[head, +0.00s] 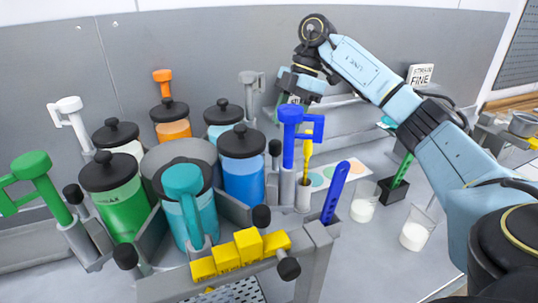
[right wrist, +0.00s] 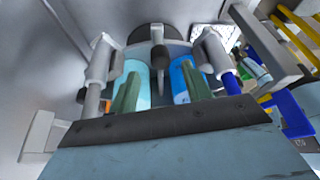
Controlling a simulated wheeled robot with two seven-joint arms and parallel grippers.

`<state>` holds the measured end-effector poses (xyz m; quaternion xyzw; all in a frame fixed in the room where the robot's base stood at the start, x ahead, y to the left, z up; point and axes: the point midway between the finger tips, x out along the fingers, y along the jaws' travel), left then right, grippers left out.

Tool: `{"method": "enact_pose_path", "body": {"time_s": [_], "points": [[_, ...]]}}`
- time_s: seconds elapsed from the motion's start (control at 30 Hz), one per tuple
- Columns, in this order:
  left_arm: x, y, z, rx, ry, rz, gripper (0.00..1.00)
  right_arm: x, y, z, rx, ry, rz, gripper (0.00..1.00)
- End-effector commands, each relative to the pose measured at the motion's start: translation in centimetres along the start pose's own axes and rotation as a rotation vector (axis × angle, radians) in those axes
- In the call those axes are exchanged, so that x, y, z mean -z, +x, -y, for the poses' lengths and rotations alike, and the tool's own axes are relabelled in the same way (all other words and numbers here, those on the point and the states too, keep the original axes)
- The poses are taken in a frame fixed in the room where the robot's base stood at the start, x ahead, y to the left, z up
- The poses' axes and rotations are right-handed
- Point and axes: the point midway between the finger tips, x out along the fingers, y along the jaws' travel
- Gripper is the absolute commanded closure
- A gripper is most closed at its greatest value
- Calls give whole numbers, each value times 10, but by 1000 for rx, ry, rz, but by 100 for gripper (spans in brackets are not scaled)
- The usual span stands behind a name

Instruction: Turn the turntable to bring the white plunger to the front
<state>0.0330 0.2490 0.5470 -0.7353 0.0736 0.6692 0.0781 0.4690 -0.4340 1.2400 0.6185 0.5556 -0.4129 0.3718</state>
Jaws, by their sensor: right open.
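The white plunger (head: 68,110) stands upright, tilted slightly, at the back left of the turntable (head: 180,155). The turntable carries several lidded jars in different colours. The teal plunger (head: 184,190) is at its front. Green (head: 35,178), orange (head: 163,82), grey (head: 250,88) and blue (head: 293,125) plungers stand around it. My right gripper is open at the turntable's back right, partly hidden behind the blue plunger in the head view. In the right wrist view my right gripper (right wrist: 161,88) has its green fingers apart, with a black-knobbed post (right wrist: 158,58) seen between them. My left gripper is out of view.
To the right are a blue handled tool (head: 335,190), two glasses of white liquid (head: 364,202) and a black holder (head: 394,189) with a green tool. A grey wall (head: 210,50) closes off the back.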

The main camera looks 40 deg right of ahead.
Motion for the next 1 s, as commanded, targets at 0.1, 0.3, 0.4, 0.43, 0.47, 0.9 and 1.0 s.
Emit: {"method": "enact_pose_path", "body": {"time_s": [0.1, 0.3, 0.4, 0.43, 0.47, 0.9, 1.0], "points": [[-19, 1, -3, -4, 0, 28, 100, -1, 29, 1, 7, 0, 1, 51], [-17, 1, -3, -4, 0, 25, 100, 0, 70, 1, 5, 0, 1, 51], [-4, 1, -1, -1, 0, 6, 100, 0, 85, 1, 4, 0, 0, 51], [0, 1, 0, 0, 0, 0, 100, 0, 88, 0, 3, 0, 0, 51], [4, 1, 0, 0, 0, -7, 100, 0, 92, 0, 2, 0, -1, 51], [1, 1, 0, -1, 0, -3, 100, 0, 105, 0, 0, 0, 0, 51], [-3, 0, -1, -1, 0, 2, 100, 0, 105, 0, 0, 0, 0, 61]]}}
